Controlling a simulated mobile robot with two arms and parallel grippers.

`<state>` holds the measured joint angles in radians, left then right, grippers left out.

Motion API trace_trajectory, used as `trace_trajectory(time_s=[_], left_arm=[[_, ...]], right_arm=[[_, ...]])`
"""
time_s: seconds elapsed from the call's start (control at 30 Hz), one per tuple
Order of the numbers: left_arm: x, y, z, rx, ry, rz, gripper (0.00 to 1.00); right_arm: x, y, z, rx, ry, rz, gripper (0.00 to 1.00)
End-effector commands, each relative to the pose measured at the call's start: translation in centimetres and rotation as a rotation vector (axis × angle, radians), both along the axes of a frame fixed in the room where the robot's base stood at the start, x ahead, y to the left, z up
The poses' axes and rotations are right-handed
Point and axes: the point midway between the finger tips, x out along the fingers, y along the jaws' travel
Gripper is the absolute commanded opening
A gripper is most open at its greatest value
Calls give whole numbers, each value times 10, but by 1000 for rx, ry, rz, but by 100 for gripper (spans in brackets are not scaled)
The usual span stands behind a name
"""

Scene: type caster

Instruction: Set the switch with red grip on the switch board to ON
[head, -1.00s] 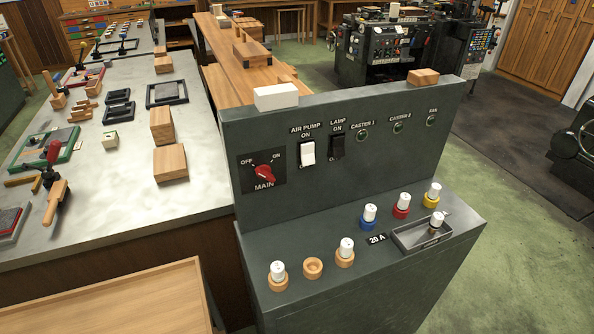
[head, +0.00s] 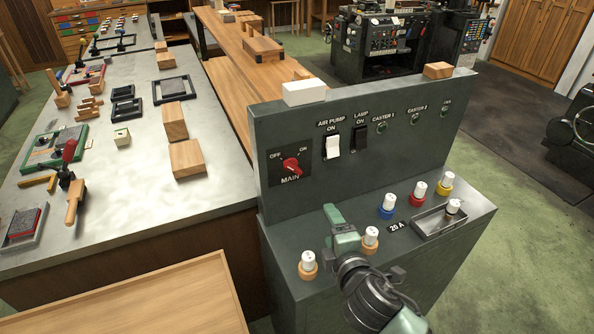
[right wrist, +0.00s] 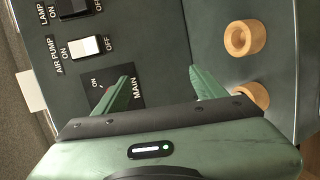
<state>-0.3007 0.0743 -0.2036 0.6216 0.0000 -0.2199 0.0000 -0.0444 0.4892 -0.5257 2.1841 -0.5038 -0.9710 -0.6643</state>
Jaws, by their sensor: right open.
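The MAIN switch with a red grip (head: 291,165) sits on a black plate, low at the left of the grey switch board (head: 400,140), between the marks OFF on the left and ON on the right. Its exact angle is hard to tell. In the right wrist view one finger hides most of the switch, and its black plate (right wrist: 124,91) shows around that finger. My right gripper (head: 334,224) is in front of and below the switch, over the console ledge. Its green fingers (right wrist: 160,75) are apart with nothing between them. My left gripper is not in view.
An AIR PUMP switch (head: 332,147) and a LAMP switch (head: 360,139) are right of MAIN. White-capped fuses, such as the blue-ringed one (head: 387,206), stand on the ledge below. A white block (head: 304,93) lies on the board's top. A workbench (head: 140,210) is at left.

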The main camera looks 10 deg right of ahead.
Motion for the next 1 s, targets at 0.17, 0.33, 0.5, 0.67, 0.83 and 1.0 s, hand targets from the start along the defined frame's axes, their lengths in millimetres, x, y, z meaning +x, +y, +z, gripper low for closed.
trace_trajectory(time_s=[0.17,0.33,0.5,0.67,0.83,1.0], left_arm=[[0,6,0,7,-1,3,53],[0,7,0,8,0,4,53],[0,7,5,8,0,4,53],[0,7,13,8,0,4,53],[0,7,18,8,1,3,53],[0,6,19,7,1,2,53]], right_arm=[[42,19,47,-429,-231,218,71],[57,32,65,-689,-350,331,71],[72,38,70,-739,-374,350,71],[98,43,71,-735,-372,349,71],[121,47,69,-732,-370,348,71],[133,50,68,-731,-369,348,71]])
